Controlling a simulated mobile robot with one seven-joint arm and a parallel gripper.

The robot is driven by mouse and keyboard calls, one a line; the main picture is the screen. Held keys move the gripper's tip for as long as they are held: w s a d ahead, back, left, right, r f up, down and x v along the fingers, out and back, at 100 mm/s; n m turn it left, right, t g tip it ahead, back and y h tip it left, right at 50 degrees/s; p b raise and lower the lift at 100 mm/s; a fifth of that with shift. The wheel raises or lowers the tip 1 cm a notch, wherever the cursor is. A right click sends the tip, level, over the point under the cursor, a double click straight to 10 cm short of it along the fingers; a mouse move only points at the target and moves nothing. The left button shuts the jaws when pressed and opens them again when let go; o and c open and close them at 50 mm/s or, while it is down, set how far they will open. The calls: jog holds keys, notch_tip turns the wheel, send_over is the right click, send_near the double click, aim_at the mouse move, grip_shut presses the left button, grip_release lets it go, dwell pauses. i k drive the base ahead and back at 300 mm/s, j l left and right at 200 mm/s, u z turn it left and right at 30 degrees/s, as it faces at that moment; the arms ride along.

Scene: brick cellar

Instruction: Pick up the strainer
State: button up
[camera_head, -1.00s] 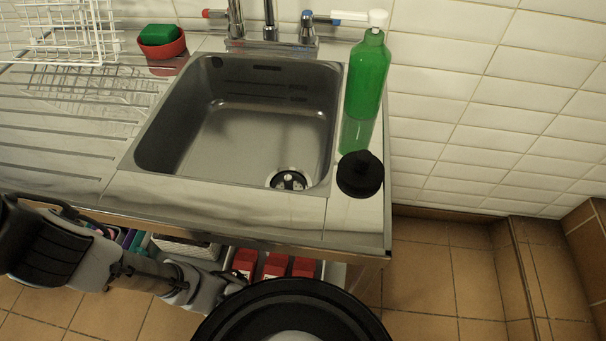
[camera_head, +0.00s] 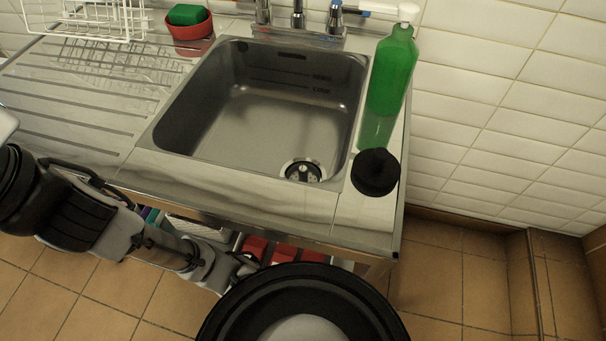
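A round metal strainer with dark holes (camera_head: 302,172) sits in the drain at the near right of the steel sink basin (camera_head: 265,130). My arm comes in from the left, below the sink's front edge. My gripper (camera_head: 243,266) is at the arm's far end, low in front of the counter and well below and to the left of the strainer. It is small, dark and partly hidden behind my own black round body part, so its fingers cannot be made out.
A green soap bottle (camera_head: 392,72) and a black round object (camera_head: 376,172) stand right of the basin. A red bowl with a green sponge (camera_head: 189,26) and a white wire rack (camera_head: 95,18) are at the back left. Red items (camera_head: 284,254) sit under the counter.

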aim_at(306, 172)
jog(key=k+l, duration=0.15)
jog(key=l, duration=0.25)
jog(key=k+l+u, duration=0.1)
jog(key=l, duration=0.3)
jog(key=k+l, duration=0.2)
jog(key=l, duration=0.15)
jog(key=i+l, duration=0.15)
jog(key=l+u, duration=0.05)
